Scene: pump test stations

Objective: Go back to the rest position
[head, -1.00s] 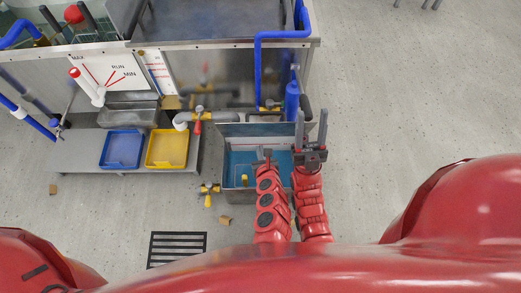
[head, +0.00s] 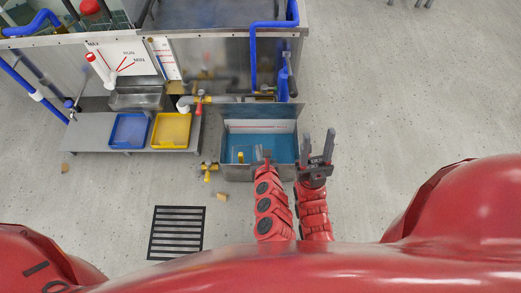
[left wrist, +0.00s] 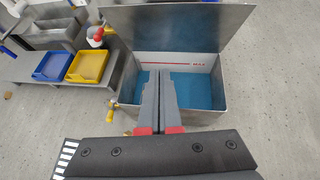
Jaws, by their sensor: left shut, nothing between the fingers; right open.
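My left gripper (head: 262,155) is shut and empty, over the near side of an open metal box with a blue bottom (head: 238,174). In the left wrist view its fingers (left wrist: 158,90) lie close together, pointing toward the box (left wrist: 222,90). My right gripper (head: 317,152) is open and empty, just right of the box. Both arms reach forward side by side in the head view.
A low bench (head: 88,131) with a blue tray (head: 129,130) and a yellow tray (head: 171,130) stands left of the box. A yellow-handled valve (head: 208,171) and small block (head: 222,197) lie near a floor grate (head: 177,232). Floor on the right is clear.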

